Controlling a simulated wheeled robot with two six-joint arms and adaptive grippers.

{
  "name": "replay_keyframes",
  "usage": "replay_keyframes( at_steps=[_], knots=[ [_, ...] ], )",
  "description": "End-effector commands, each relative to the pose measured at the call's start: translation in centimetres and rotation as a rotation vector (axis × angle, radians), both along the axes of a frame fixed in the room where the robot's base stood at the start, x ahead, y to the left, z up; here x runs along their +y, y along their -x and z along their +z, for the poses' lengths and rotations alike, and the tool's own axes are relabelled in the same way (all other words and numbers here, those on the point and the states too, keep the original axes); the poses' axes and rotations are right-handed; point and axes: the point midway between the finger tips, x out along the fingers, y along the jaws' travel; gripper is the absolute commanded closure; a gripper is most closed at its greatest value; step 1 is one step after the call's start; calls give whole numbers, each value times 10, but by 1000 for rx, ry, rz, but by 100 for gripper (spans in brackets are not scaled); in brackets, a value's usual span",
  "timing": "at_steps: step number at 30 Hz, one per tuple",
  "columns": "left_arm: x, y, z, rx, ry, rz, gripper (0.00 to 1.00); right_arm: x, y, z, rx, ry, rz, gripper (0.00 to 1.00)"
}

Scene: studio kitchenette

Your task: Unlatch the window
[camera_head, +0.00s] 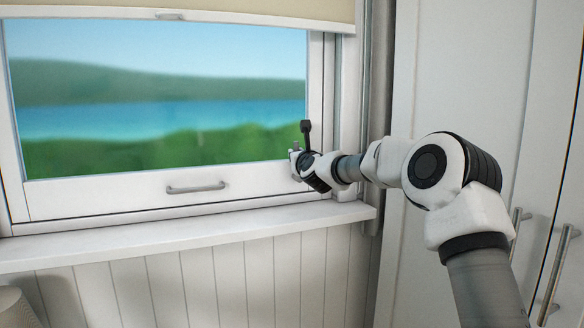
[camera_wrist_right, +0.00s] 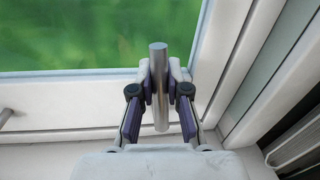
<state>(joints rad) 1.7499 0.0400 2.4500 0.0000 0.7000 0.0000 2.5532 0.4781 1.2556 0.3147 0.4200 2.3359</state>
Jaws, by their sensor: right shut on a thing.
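The window (camera_head: 110,193) has a white frame around a pane with a blurred view of water and green. My right gripper (camera_head: 295,160) is at the lower right corner of the frame. In the right wrist view, my right gripper (camera_wrist_right: 159,78) is shut on a round grey metal latch handle (camera_wrist_right: 159,52), with one finger on each side. The handle stands roughly upright in that view. Its base is hidden behind my gripper. The window looks closed. My left gripper is not in view.
A horizontal grey bar handle (camera_head: 197,188) is on the lower window rail. A white sill (camera_head: 180,237) runs below. A beige blind (camera_head: 200,8) hangs at the top. Tall white cabinet doors with a bar handle (camera_head: 558,272) stand at the right.

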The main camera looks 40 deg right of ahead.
Motion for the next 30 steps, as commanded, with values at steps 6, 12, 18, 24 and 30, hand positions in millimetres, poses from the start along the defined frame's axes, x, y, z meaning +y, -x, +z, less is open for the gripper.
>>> replay_keyframes(
  at_steps=[6,12,18,24,30],
  knots=[
    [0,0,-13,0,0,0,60,-7,2,-2,-24,-88,0,100],
    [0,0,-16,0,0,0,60,-9,2,-1,-33,-121,0,100],
    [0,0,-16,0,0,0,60,-9,2,-1,-33,-127,0,100],
    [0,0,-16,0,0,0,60,-9,2,-1,-33,-126,0,82],
    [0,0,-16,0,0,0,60,-9,2,-1,-33,-124,0,59]
  ],
)
